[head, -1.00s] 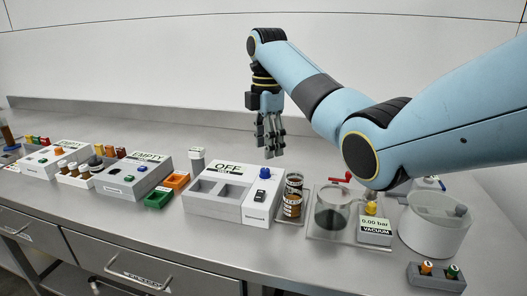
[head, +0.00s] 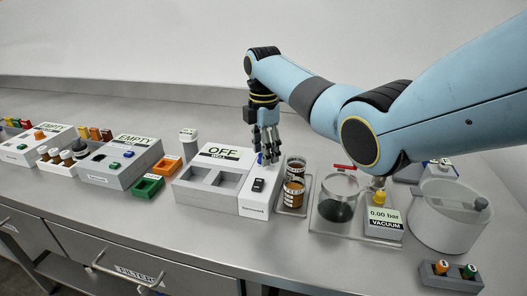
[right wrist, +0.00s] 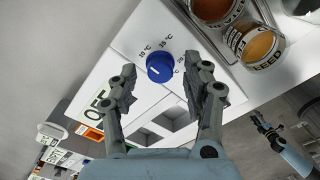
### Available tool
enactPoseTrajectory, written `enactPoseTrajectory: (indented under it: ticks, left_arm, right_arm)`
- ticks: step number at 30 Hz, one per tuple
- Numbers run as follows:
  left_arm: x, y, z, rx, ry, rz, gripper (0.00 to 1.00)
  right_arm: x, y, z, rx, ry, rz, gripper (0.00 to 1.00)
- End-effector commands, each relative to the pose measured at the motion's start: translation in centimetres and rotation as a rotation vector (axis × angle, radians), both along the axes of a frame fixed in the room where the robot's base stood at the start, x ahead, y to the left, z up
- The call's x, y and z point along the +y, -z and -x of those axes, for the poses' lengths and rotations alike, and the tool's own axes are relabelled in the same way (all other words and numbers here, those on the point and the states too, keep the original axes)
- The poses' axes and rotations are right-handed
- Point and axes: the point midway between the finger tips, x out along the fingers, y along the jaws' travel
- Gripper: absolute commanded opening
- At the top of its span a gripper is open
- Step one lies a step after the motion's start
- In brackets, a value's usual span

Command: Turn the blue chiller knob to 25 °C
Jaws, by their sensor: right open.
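The blue chiller knob (right wrist: 160,67) sits on the white chiller box (head: 257,203), and its white pointer line shows in the right wrist view. The box's display reads OFF. My right gripper (right wrist: 163,78) is open, with a finger on either side of the knob and nothing held. In the head view my right gripper (head: 268,158) points down over the knob and mostly hides it. A small dark gripper (right wrist: 264,124), apparently my left, shows at the right wrist view's lower right.
A vacuum vessel (head: 336,207) with a red handle and a 0.00 bar display stands further right. Green (head: 148,187) and orange trays are to the left.

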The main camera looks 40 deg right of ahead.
Motion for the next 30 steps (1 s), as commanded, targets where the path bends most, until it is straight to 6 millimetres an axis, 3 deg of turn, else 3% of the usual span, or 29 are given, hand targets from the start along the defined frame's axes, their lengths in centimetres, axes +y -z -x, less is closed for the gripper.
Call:
enactPoseTrajectory:
  ticks: [10,21,30]
  left_arm:
    - [-0.4,0.03,-0.36,-0.006,-0.001,0.004,0.4]
    - [-0.37,0.08,0.23,0.003,-0.002,0.004,0.4]
    - [-0.29,-0.21,0.21,0.003,-0.001,0.003,0.4]
  right_arm:
    - [0.02,0.56,0.01,0.0,0.0,0.0,0.49]
    - [0.01,0.54,0.02,0.0,0.0,0.0,0.02]
    - [0.0,0.48,0.04,0.001,0.019,0.0,0.0]
